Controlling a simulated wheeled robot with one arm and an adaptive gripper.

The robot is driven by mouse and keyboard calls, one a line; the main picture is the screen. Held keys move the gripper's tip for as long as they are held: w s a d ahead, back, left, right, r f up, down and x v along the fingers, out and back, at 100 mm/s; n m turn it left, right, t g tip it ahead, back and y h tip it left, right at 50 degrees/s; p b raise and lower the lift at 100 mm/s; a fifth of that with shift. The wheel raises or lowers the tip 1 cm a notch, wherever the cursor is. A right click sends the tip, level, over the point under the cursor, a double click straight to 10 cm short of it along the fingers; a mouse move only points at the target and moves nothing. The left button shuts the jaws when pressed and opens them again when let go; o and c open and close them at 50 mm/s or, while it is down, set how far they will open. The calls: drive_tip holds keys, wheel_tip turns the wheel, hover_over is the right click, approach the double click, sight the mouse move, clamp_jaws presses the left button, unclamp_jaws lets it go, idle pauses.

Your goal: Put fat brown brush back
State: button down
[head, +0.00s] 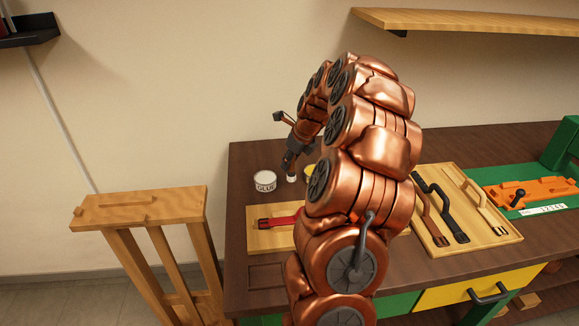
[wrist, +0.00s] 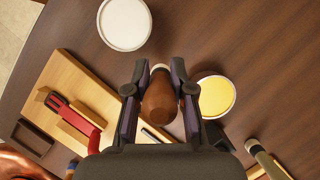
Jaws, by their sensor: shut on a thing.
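The fat brown brush (wrist: 158,103) has a thick rounded brown handle and a small pale end. My gripper (wrist: 158,82) is shut on it in the wrist view, with one finger on each side of the handle. In the head view my gripper (head: 290,163) is at the back left of the bench, between the white glue pot (head: 265,181) and the yellow pot (head: 309,170). A pale end shows just below the fingers there. I cannot tell whether it touches the bench.
A second handle (wrist: 263,154) shows at lower right in the wrist view. A strap tray (head: 447,246) lies right. Bare bench surrounds the pots.

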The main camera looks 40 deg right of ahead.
drive_tip(key=shift+f, duration=1.3)
drive_tip(key=shift+f, duration=0.15)
drive_tip(key=c, duration=1)
unclamp_jaws()
